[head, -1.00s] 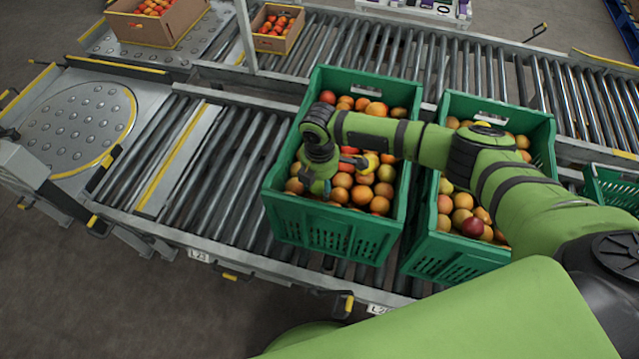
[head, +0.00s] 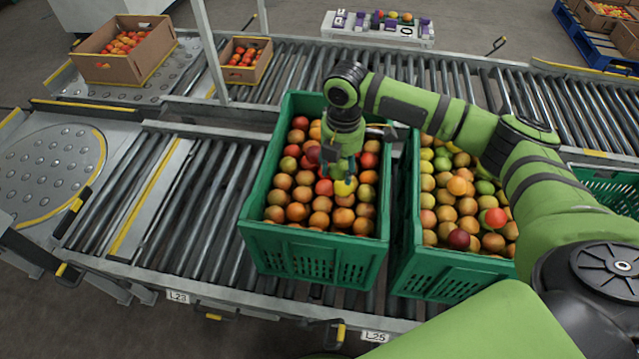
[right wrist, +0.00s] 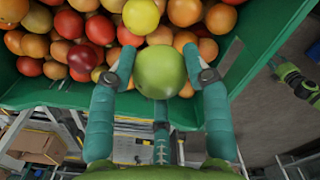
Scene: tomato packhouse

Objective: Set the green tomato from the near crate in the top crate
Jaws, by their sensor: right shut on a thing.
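The green tomato (right wrist: 160,72) is pinched between the fingertips of my right gripper (right wrist: 158,75) in the right wrist view. In the head view my right gripper (head: 340,180) is over the left green crate (head: 312,252), which is full of mostly red and orange tomatoes; the held tomato cannot be made out there. A yellow tomato (head: 345,187) lies in that crate by the fingers. A second green crate (head: 452,283) with orange, yellow and green tomatoes stands to its right. Which crate is the top one, I cannot tell.
Both crates stand on a roller conveyor (head: 190,215). A further green crate (head: 605,185) is at the far right. Cardboard boxes (head: 150,52) and a white tray (head: 378,33) sit behind. My arm spans the right crate. Rollers left of the crates are clear.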

